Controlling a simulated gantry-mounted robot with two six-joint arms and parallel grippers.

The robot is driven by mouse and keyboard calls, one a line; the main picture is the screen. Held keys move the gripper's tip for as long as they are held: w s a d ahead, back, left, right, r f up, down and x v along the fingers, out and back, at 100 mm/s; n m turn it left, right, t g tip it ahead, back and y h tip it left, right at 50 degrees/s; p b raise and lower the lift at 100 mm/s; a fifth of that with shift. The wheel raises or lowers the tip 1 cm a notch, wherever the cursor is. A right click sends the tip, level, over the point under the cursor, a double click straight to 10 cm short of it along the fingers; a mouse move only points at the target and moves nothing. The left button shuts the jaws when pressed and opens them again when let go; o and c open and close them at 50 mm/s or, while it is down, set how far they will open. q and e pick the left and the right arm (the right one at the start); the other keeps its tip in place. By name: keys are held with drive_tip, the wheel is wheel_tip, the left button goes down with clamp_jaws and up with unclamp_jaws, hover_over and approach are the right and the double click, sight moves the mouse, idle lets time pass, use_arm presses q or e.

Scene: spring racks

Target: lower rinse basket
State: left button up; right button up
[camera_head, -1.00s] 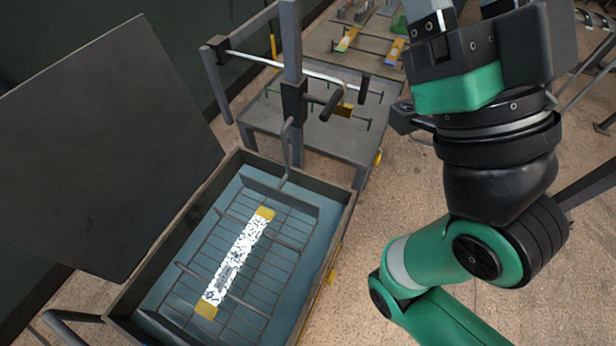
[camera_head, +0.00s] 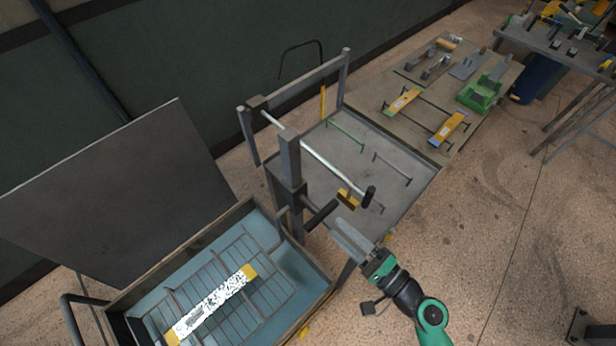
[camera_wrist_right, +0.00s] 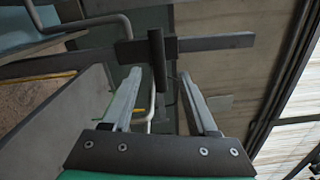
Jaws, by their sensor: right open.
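The rinse basket (camera_head: 262,293) is a wire grid in a blue-lined tank (camera_head: 318,282). A white, black-speckled strip (camera_head: 212,305) with yellow ends lies on it. A bent rod rises from the basket side to a dark slider on a grey post (camera_head: 289,160). A black handle (camera_head: 322,213) sticks out from the slider. My right gripper (camera_head: 342,230) is open and empty, with its fingertips close to the handle's end. In the right wrist view a dark bar, apparently the handle (camera_wrist_right: 157,62), lies ahead between the open fingers (camera_wrist_right: 160,82). Contact is not clear. My left gripper is not in view.
A raised dark lid panel (camera_head: 110,195) stands behind the tank. A silver lever with a black grip (camera_head: 368,196) reaches over a grey table (camera_head: 400,172) beside the post. Another table (camera_head: 410,75) holds yellow-ended strips and a green tool. Open floor lies to the right.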

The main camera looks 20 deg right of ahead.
sight(298, 194)
drive_tip(key=x, duration=1.1)
drive_tip(key=shift+a+f, duration=0.1)
clamp_jaws()
idle(1.1)
